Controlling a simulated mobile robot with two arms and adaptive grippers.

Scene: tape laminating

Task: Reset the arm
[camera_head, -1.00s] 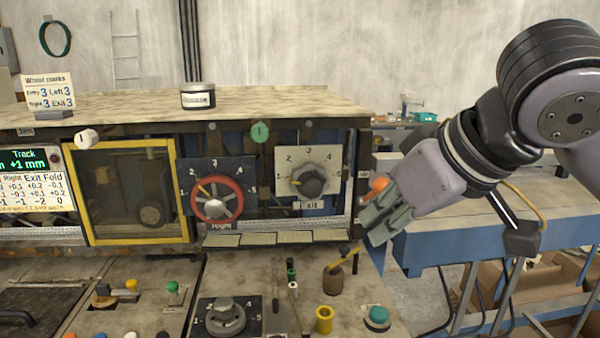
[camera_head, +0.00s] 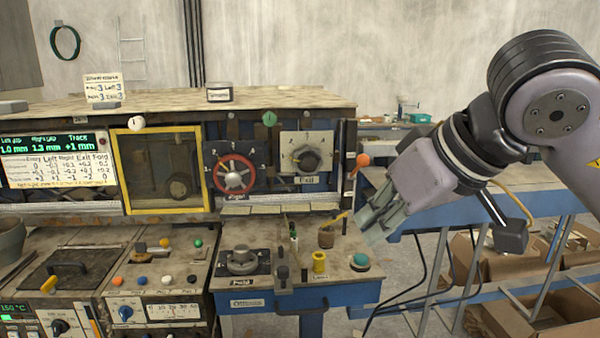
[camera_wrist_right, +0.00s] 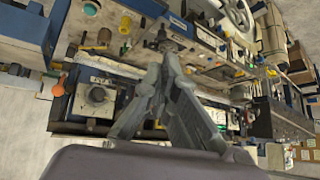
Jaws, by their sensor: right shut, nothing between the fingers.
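My right gripper (camera_head: 377,228) is shut and empty in the head view. It hangs in the air at the right front of the machine, its fingers pointing down and to the left. In the right wrist view the fingers of the right gripper (camera_wrist_right: 148,118) show in front of the machine's panel and dials. My left gripper is not in the head view. The machine has a red-rimmed dial (camera_head: 233,174) and an exit dial (camera_head: 306,157) on its upright panel. A fold dial (camera_head: 243,262) sits on the lower bench.
An orange knob (camera_head: 363,160) sticks out at the machine's right end, close to my right arm. Cardboard boxes (camera_head: 480,265) lie below the blue table (camera_head: 450,213).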

